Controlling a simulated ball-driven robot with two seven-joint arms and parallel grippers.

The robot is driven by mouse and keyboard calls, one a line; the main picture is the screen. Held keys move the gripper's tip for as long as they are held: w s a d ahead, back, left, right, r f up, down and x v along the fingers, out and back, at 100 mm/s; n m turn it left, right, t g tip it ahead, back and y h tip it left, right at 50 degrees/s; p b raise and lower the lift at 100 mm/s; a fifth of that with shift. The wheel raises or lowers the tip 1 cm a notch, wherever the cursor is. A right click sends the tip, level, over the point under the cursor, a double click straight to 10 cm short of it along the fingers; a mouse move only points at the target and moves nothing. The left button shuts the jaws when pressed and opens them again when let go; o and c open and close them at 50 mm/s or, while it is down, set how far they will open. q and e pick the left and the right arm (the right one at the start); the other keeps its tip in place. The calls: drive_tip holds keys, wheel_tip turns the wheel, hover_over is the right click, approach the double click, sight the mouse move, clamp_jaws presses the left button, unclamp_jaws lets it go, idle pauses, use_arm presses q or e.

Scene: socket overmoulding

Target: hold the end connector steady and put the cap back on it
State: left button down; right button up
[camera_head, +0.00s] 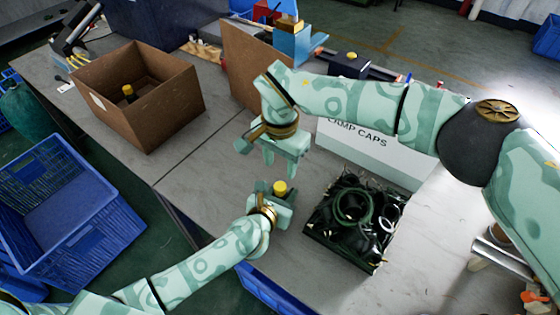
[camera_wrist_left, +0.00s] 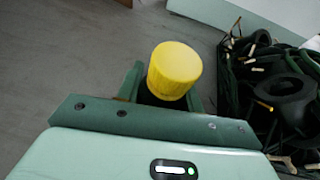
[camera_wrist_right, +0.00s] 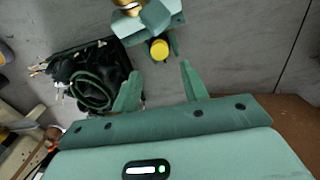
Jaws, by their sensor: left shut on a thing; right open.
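A yellow cap (camera_head: 280,188) sits at the top of the end connector, between the fingers of my left gripper (camera_head: 284,199). In the left wrist view the yellow cap (camera_wrist_left: 175,68) shows from above, with a little of the dark connector (camera_wrist_left: 152,98) below it. My left gripper is shut on the connector; the fingers hide most of it. I cannot tell how firmly the cap is seated. My right gripper (camera_head: 280,168) is open and empty, above and behind the cap. In the right wrist view the cap (camera_wrist_right: 159,49) lies just beyond the open fingertips (camera_wrist_right: 158,78).
A black tray (camera_head: 340,252) of dark cables stands right of my left gripper. A white box marked as caps (camera_head: 400,172) is behind it. A cardboard box (camera_head: 165,118) at left holds a yellow-topped part (camera_head: 128,92). Grey tabletop (camera_head: 205,165) is clear between them.

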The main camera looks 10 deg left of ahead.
sight(280, 186)
drive_tip(key=shift+f, duration=0.1)
drive_tip(key=shift+f, duration=3.9)
clamp_jaws()
drive_tip(key=shift+m, duration=1.6)
drive_tip(key=shift+o, duration=0.5)
unclamp_jaws()
drive_tip(key=shift+r, duration=2.3)
